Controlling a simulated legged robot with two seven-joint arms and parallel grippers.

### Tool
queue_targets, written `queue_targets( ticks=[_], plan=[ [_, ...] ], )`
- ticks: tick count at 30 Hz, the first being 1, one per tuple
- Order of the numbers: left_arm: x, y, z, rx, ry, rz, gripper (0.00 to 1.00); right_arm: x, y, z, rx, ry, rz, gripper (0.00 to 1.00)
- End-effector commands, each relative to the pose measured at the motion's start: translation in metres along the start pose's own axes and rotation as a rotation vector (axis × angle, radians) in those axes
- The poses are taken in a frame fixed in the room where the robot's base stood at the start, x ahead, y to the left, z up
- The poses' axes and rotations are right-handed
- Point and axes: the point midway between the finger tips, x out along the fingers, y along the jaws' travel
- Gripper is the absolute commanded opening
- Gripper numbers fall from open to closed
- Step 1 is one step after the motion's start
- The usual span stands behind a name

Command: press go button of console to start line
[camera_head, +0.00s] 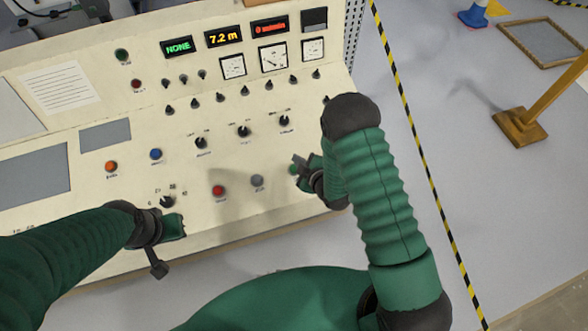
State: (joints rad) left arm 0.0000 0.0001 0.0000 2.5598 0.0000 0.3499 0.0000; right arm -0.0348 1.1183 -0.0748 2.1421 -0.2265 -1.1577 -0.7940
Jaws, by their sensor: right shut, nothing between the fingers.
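The console (130,215) is a cream, sloped panel with buttons, knobs, gauges and lit displays. On its lower row are a red button (218,191) and a grey button (257,181). My right gripper (299,165) is shut and empty at the right end of that row. A small green patch shows by its fingertips, perhaps a green button mostly hidden by the gripper; I cannot tell whether they touch. The button labels are too small to read.
An orange button (111,166), a blue button (156,154) and several black knobs sit higher on the panel. The displays read "NONE" (178,47) and "7.2 m" (223,37). Striped floor tape (410,130) runs right of the console, with a wooden stand (520,126) beyond.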

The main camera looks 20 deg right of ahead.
Motion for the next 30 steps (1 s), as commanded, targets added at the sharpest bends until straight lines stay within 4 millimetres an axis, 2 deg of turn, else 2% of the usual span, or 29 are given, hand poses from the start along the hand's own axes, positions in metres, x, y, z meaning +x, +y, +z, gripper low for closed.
queue_targets(
  ticks=[1,12,30],
  plan=[
    [0.011,0.000,0.003,0.000,0.000,0.000,0.00,0.008,-0.008,0.007,0.000,0.000,0.000,0.00],
    [0.052,0.000,0.013,0.000,0.000,0.000,0.00,0.043,-0.034,0.033,0.000,0.000,0.001,0.00],
    [0.053,0.000,0.013,0.000,0.000,0.000,0.00,0.045,-0.034,0.034,0.001,0.000,0.000,0.00]
  ],
)
